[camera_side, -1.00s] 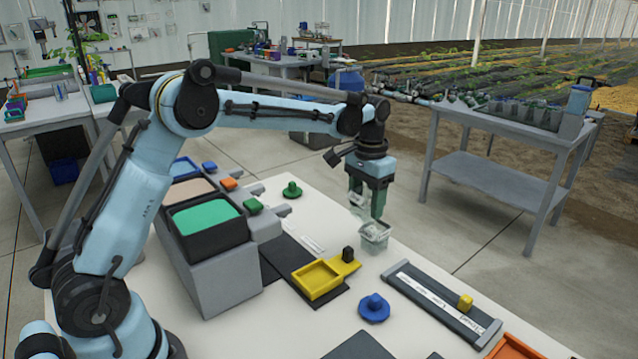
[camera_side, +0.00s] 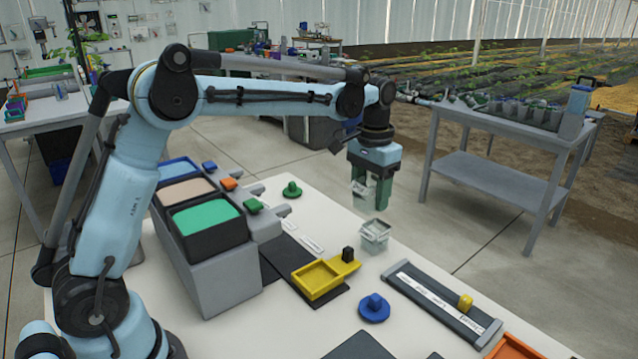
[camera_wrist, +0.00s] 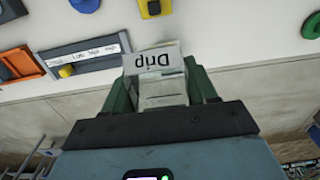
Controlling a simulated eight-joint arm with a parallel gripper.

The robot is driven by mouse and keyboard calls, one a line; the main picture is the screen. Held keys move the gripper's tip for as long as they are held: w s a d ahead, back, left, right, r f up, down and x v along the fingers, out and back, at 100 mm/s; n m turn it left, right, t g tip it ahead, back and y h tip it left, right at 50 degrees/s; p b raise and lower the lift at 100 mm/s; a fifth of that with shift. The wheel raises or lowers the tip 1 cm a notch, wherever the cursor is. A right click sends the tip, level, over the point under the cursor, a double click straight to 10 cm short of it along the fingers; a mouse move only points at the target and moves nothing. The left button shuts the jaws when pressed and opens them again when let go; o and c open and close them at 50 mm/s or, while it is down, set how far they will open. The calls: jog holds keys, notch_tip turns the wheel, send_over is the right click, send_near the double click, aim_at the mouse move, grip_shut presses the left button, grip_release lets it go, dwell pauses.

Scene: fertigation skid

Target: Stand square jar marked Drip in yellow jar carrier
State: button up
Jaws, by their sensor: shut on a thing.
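My gripper (camera_side: 370,203) is above the far edge of the white table, shut on a clear square jar (camera_side: 359,192). In the wrist view the jar (camera_wrist: 155,65), with "Drip" reading upside down, is between my green fingers (camera_wrist: 160,88). The yellow jar carrier (camera_side: 317,281) lies on a dark mat, to the lower left of my gripper in the side view. It looks empty, with a black block on its handle. It shows partly at the wrist view's top edge (camera_wrist: 156,7).
A clear, open-looking square container (camera_side: 375,235) stands on the table below my gripper. A blue knobbed disc (camera_side: 374,308), a grey labelled rail (camera_side: 440,303) with a yellow slider, and a green knob (camera_side: 292,190) are nearby. Grey bins (camera_side: 205,250) stand left of the carrier.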

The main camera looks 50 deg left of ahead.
jog(key=s+f, duration=0.1)
jog(key=s, duration=1.2)
jog(key=shift+f, duration=4.8)
jog(key=o, duration=1.1)
jog(key=shift+o, duration=0.2)
jog(key=shift+r, duration=0.1)
notch_tip(320, 180, up, 9)
